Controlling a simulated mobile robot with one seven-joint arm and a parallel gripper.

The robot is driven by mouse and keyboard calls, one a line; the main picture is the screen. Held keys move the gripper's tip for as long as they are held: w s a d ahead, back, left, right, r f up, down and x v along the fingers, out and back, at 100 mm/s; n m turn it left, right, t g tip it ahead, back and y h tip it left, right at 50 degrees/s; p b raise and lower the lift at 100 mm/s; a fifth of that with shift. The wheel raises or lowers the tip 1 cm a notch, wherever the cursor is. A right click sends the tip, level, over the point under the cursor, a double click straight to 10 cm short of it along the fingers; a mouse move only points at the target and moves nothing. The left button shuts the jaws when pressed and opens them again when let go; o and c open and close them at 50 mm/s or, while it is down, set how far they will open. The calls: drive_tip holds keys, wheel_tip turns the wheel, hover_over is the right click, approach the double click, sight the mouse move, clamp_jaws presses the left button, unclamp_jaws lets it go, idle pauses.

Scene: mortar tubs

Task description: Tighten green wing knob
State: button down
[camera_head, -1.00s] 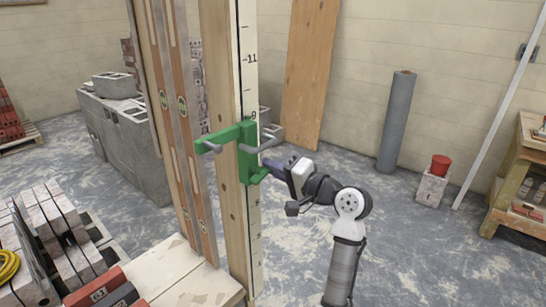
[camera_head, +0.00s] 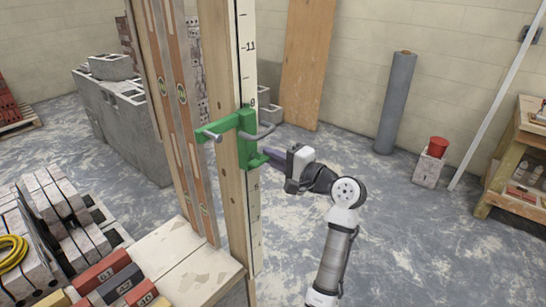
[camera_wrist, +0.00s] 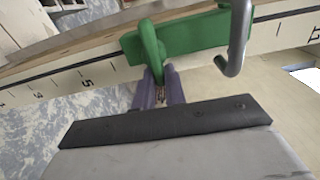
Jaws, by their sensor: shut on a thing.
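A green clamp bracket (camera_head: 247,140) with grey rods sits around a tall wooden post (camera_head: 216,60) that carries a number scale. The green wing knob (camera_wrist: 148,45) shows in the wrist view as a rounded green piece standing out from the bracket. In the head view, the knob (camera_head: 258,161) is a small green shape at the bracket's lower end. My gripper (camera_wrist: 160,80) has purple fingers closed at the knob's lower end, which is partly hidden between them. In the head view, my gripper (camera_head: 269,155) reaches the knob from the right.
A bent grey rod (camera_wrist: 238,40) hangs close to the right of the knob. Two spirit levels (camera_head: 182,90) stand upright left of the post. Bricks (camera_head: 110,280) and a pale board (camera_head: 195,275) lie at the lower left.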

drive_tip(key=c, duration=1.5)
unclamp_jaws()
drive_tip(key=shift+o, duration=0.2)
drive_tip(key=b+v, duration=0.4)
drive_tip(key=v, duration=1)
drive_tip(key=shift+b, duration=0.35)
